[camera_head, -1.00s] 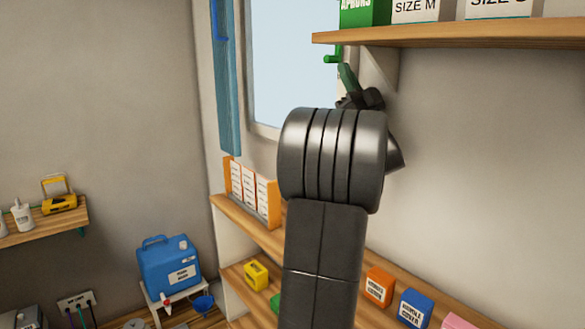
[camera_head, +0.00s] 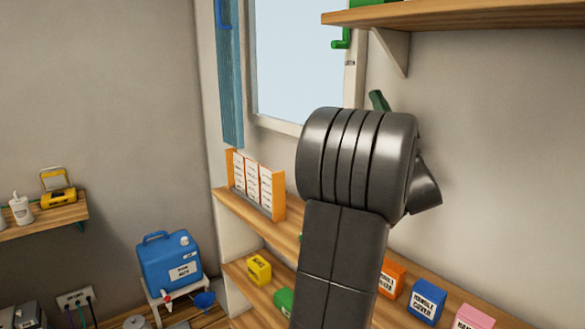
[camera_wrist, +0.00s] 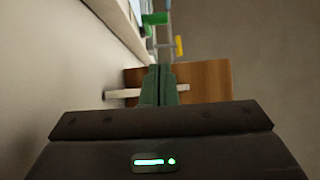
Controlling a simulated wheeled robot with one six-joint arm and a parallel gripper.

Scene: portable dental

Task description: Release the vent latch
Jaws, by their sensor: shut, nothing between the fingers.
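The vent latch (camera_head: 341,40) is a small green crank-shaped handle on the right side of the window frame, just left of the upper shelf. A green piece that looks like the same latch (camera_wrist: 155,19) shows near the top of the wrist view, beside the window frame. My gripper (camera_wrist: 160,70) has its two green fingers together, with nothing between them. In the head view the tip of my gripper (camera_head: 378,98) shows below and right of the latch, apart from it; my arm hides the rest.
The upper wooden shelf (camera_head: 450,17) juts out to the right of the latch, on a pale bracket (camera_head: 392,52). Lower shelves hold an orange rack (camera_head: 255,186) and small coloured boxes. A blue curtain (camera_head: 231,85) hangs left of the window. The wall below the upper shelf is bare.

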